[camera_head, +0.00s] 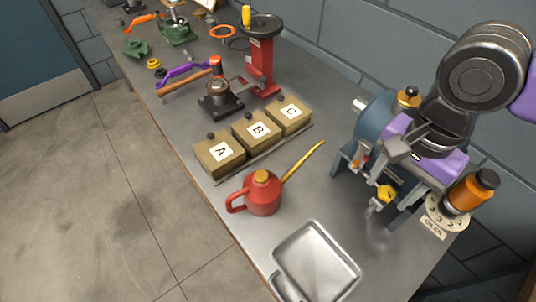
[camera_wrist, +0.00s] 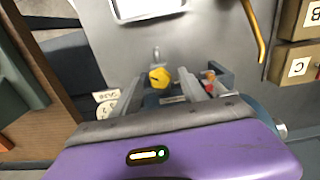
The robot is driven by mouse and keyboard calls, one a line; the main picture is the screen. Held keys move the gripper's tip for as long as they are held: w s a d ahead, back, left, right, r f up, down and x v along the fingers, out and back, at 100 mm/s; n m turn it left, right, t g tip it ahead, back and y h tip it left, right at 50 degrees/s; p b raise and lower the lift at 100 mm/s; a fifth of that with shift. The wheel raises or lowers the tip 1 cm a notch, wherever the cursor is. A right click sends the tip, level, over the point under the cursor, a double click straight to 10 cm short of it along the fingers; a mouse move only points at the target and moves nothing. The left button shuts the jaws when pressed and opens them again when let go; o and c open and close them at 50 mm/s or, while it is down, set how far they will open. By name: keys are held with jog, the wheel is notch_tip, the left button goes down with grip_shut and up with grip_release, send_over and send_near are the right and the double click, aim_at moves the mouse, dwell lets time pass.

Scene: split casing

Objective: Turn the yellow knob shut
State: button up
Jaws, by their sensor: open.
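The yellow knob (camera_head: 386,193) sits low on the front of the blue-grey machine (camera_head: 374,128), above a small metal spout. The knob also shows in the wrist view (camera_wrist: 159,78), framed between my two fingers, with a dark mark on its face. My gripper (camera_head: 388,155) is open and empty, above the knob. In the wrist view my gripper's grey fingers (camera_wrist: 160,82) stand either side of the knob in the picture. I cannot tell the exact gap, but no contact shows. My purple wrist hides part of the machine.
An orange oiler bottle (camera_head: 470,192) and a numbered plate (camera_head: 447,212) are right of the knob. A metal tray (camera_head: 316,262) lies in front. A red oil can (camera_head: 262,192) and lettered boxes (camera_head: 257,130) stand left. A small red-tipped valve (camera_wrist: 209,78) is beside the knob.

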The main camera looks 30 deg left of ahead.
aim_at(388, 190)
jog(key=shift+r+n+p, duration=0.3)
jog(key=shift+n+p, duration=0.2)
jog(key=shift+n, duration=0.1)
jog(key=shift+r+b, duration=0.25)
jog(key=shift+b, duration=0.15)
notch_tip(388, 190, up, 6)
jog(key=shift+r+b, duration=0.1)
jog(key=shift+b, duration=0.35)
jog(key=s+a+r+g+y, duration=0.2)
jog(key=s+a+g+y, duration=0.2)
jog(key=s+a, duration=0.5)
jog(key=s+a+r+m+g+y, duration=0.1)
jog(key=s+a+r+g+y, duration=0.2)
jog(key=s+a, duration=0.6)
jog(key=shift+s+a+m+g+y, duration=0.3)
jog(key=shift+s+a+g+y, duration=0.15)
jog(key=shift+a+y, duration=0.7)
jog(key=shift+w+d, duration=0.1)
jog(key=shift+w, duration=0.05)
